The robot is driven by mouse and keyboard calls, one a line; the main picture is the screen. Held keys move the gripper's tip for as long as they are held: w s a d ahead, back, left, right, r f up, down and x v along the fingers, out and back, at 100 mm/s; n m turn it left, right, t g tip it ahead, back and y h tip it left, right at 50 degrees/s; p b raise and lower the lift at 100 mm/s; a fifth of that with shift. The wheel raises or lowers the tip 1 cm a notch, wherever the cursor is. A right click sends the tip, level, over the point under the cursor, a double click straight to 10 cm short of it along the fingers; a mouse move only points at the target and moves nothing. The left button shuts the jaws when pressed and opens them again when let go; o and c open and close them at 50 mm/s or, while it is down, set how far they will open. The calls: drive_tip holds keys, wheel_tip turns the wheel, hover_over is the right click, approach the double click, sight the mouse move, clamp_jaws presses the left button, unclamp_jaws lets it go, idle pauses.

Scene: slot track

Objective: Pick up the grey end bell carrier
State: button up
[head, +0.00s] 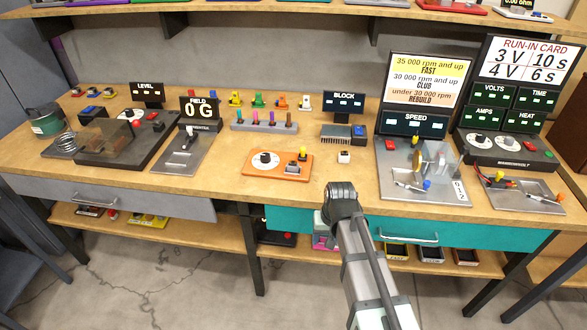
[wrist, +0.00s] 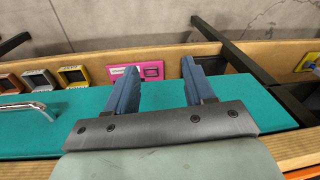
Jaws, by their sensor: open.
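My gripper (wrist: 160,66) is open and empty in the wrist view, its two blue fingers apart over the teal drawer front. In the head view my arm's end is at the bench's front edge and the fingers are hidden. I cannot tell for certain which piece is the grey end bell carrier. A small pale block with a dark top (head: 344,156) stands alone mid-bench, beyond my arm. A whitish piece (head: 305,102) stands at the right end of the back row, beside orange (head: 282,101), green (head: 258,100) and yellow (head: 235,99) pieces. My gripper is apart from all of them.
An orange dial panel (head: 278,165) lies left of the pale block, and the SPEED station (head: 422,172) stands to its right. The BLOCK display (head: 343,103) and a finned block (head: 335,133) are behind it. A teal drawer (head: 300,218) is under the bench. Bare wood surrounds the pale block.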

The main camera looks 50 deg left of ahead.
drive_tip(key=s+a+r+n+t+y, duration=0.1)
drive_tip(key=a+r+n, duration=0.1)
drive_tip(key=a+r, duration=0.35)
drive_tip(key=s+a+r+n+t+y, duration=0.1)
drive_tip(key=a+r+n, duration=0.15)
drive_tip(key=r, duration=0.55)
drive_tip(key=w+a+r+n+g+h, duration=0.1)
drive_tip(key=w+a+r+n+h, duration=0.1)
drive_tip(key=w+a+r+n, duration=0.35)
drive_tip(key=w+a+r+n+g+h, duration=0.1)
drive_tip(key=w+a+r+n, duration=0.1)
drive_tip(key=a+r+n, duration=0.5)
hover_over(295, 165)
drive_tip(key=shift+m, duration=0.3)
drive_tip(key=f, duration=0.7)
drive_tip(key=shift+w+a+f, duration=0.2)
drive_tip(key=shift+f, duration=0.2)
drive_tip(key=shift+s+d+f, duration=0.1)
drive_tip(key=shift+s+f, duration=0.05)
drive_tip(key=shift+f, duration=2.4)
clamp_jaws()
